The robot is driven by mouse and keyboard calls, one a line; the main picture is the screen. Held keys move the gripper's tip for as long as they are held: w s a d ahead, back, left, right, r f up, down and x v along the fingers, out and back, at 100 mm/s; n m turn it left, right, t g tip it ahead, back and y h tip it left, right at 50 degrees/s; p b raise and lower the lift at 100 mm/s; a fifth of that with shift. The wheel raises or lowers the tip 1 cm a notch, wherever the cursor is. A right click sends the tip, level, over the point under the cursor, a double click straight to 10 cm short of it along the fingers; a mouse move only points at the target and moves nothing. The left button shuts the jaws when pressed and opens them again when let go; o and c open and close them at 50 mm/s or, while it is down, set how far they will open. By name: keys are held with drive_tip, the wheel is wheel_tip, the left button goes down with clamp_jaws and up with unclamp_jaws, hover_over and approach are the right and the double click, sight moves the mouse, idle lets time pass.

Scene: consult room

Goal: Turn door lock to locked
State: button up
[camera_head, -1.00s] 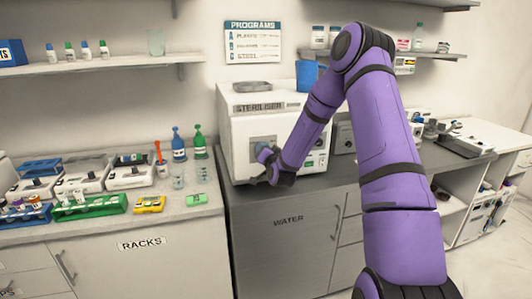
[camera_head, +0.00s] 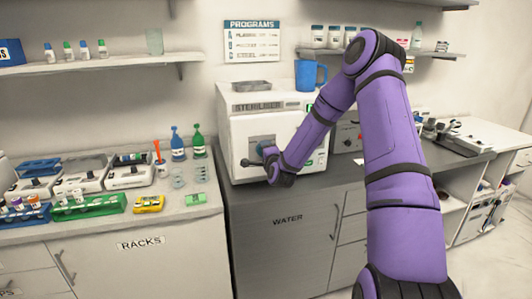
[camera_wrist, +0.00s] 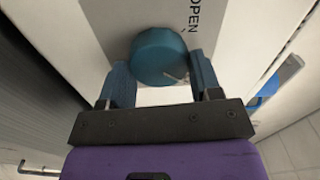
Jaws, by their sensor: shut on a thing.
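The steriliser (camera_head: 240,135) is a white box on the grey counter, with its door facing me. The door lock is a round teal knob (camera_wrist: 158,52) on a grey plate lettered OPEN (camera_wrist: 193,18) in the wrist view. A pale mark shows near the knob's lower right edge. My gripper (camera_wrist: 162,76) is shut on the knob, one blue finger on each side of it. In the head view my gripper (camera_head: 264,160) is at the steriliser's front and partly covers the lock area.
Racks and bottles, including a green bottle (camera_head: 198,140), fill the left counter. The counter edge lies below my gripper.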

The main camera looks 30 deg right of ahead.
drive_tip(key=shift+f+m, duration=0.1)
drive_tip(key=shift+m, duration=0.6)
drive_tip(key=o, duration=0.9)
drive_tip(key=v, duration=1.1)
drive_tip(key=shift+w, duration=0.1)
